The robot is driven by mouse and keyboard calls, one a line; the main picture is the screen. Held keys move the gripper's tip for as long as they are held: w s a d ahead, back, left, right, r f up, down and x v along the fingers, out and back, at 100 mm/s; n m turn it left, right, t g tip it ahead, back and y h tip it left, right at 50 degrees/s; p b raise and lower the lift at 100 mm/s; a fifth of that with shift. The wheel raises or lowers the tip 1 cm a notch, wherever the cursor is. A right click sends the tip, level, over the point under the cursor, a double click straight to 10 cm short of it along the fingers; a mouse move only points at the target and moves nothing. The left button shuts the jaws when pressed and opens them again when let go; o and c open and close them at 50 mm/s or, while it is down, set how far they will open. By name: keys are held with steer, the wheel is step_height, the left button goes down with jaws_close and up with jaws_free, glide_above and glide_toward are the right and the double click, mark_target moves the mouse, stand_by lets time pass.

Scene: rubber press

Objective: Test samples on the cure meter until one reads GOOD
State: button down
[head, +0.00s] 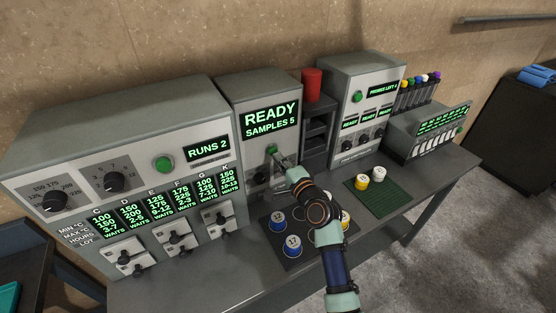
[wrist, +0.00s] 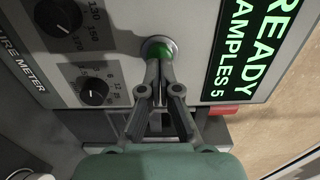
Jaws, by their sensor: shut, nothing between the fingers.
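The cure meter (head: 262,90) is the grey box in the middle of the bench, and its display (head: 269,119) reads READY, SAMPLES 5. My gripper (wrist: 158,62) is shut and empty, with its fingertips at the green button (wrist: 160,50) on the cure meter's front. I cannot tell whether they press it. Two knobs sit beside the button in the wrist view. Blue-topped samples marked 12 (head: 278,219) and 17 (head: 293,243) stand on a dark mat (head: 314,257). A yellow-topped sample (head: 345,220) is partly hidden by my arm.
A yellow sample (head: 361,182) and a white sample (head: 379,174) are on a green mat (head: 390,199). A large oven-like unit reading RUNS 2 (head: 208,149) stands left. A unit reading PROBES LEFT (head: 382,92), a red cylinder (head: 312,84) and a switch panel (head: 440,125) stand right.

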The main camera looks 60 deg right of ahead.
steer(key=shift+w+d, duration=0.4)
steer(key=shift+w, duration=0.15)
steer(key=shift+b+x, duration=0.55)
steer(key=shift+x, duration=0.3)
steer(key=shift+s+a, duration=0.15)
steer(key=shift+s, duration=0.05)
steer(key=p, duration=0.4)
glide_toward(274, 152)
steer(key=v, duration=0.5)
steer(key=shift+s, duration=0.1)
